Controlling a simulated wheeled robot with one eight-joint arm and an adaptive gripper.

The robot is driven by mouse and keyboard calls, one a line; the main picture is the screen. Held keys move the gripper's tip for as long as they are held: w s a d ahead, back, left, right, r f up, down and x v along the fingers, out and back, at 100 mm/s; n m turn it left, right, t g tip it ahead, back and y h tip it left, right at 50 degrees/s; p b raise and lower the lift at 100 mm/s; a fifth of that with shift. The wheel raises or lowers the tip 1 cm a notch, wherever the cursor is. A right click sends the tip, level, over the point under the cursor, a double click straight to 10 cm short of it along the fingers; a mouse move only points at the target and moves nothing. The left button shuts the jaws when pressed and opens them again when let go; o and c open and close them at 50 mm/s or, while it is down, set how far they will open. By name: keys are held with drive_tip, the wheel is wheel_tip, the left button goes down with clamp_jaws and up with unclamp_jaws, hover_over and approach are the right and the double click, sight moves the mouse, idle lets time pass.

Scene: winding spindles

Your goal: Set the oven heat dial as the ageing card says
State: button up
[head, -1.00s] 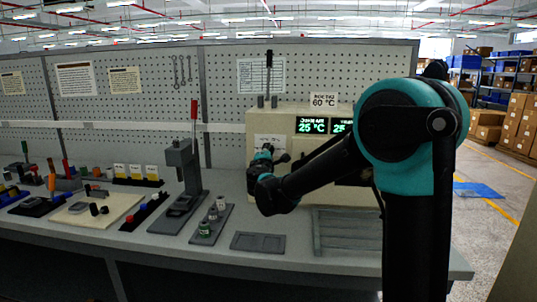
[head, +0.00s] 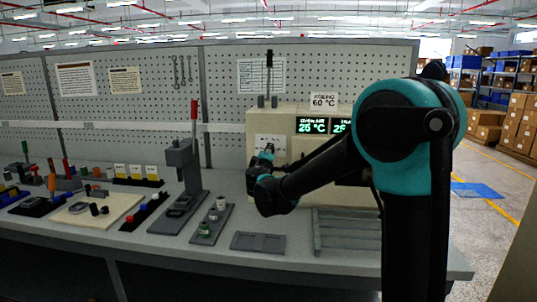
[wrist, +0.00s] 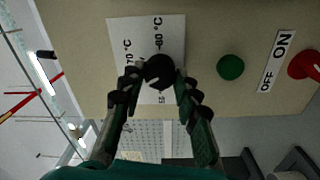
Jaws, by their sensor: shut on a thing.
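The oven (head: 262,122) is a beige box at the back right of the bench, with green lit readouts (head: 312,125). A card (head: 324,101) on its top reads 60 °C; its smaller line is unclear. The heat dial (wrist: 159,68) is a black round knob on a white scale plate (wrist: 147,33) in the wrist view. Marks for 60 °C and 70 °C show; another is partly hidden. My gripper (wrist: 161,84) is shut on the dial, one finger on each side. The dial's pointer setting cannot be read. In the head view my arm hides much of the oven front.
Beside the dial are a green button (wrist: 230,67) and a red knob (wrist: 304,65) by an ON/OFF label (wrist: 276,61). A lever press (head: 184,165) stands left of my gripper. A grey tray (head: 258,242) and a slatted rack (head: 345,232) lie in front.

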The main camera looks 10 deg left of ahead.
drive_tip(key=o, duration=1.1)
drive_tip(key=shift+o, duration=0.2)
drive_tip(key=shift+s, duration=0.1)
drive_tip(key=s, duration=1.1)
drive_tip(key=shift+s+f, duration=0.15)
drive_tip(key=shift+s, duration=0.25)
drive_tip(key=shift+s+a, duration=0.1)
